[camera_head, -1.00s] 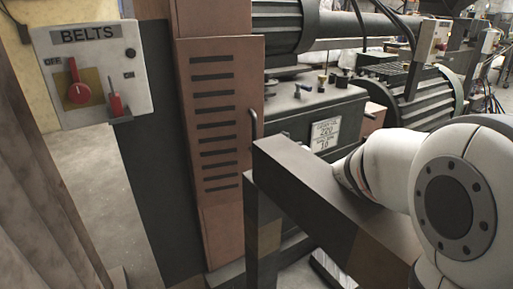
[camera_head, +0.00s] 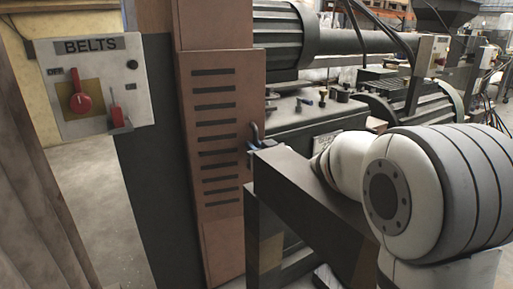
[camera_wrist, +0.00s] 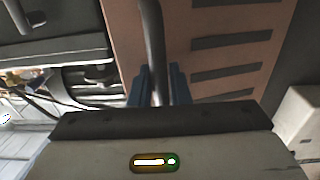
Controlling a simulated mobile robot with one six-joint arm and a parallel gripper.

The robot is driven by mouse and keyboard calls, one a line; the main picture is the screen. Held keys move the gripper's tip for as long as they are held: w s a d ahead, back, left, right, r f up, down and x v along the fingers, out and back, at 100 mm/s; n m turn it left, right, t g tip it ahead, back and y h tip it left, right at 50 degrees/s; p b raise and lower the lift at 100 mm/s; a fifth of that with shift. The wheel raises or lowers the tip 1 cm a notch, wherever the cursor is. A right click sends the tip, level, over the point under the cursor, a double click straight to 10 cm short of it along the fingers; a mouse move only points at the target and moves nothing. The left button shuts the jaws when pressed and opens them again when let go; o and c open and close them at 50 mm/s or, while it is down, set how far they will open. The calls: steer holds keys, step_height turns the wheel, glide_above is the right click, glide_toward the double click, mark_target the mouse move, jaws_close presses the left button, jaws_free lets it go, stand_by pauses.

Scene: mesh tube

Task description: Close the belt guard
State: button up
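The belt guard (camera_head: 220,130) is a tall brown panel with several dark slots, standing upright on the machine in the head view. A dark bar handle (camera_head: 256,132) stands off its right edge. My gripper (camera_head: 252,146) is at this handle, mostly hidden behind my arm, with a little blue fingertip showing. In the wrist view, the two blue fingers (camera_wrist: 160,88) sit close on either side of the handle (camera_wrist: 155,45) and look shut on it. The guard's slots (camera_wrist: 230,55) lie to the right. How far the guard stands open is hard to tell.
A BELTS switch box (camera_head: 92,85) with a red knob and a red lever stands left of the guard. A dark column (camera_head: 165,150) is between them. A ribbed motor (camera_head: 280,35) and machine housing (camera_head: 310,120) are behind. Clear floor (camera_head: 110,200) shows at lower left.

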jaws_close()
steer(key=w, duration=0.2)
steer(key=w+a+p, duration=0.1)
steer(key=w, duration=0.2)
steer(key=shift+a+r, duration=0.1)
steer(key=shift+a, duration=0.05)
steer(key=shift+o, duration=0.4)
jaws_free()
steer(key=shift+o, duration=0.2)
steer(key=shift+w, duration=0.1)
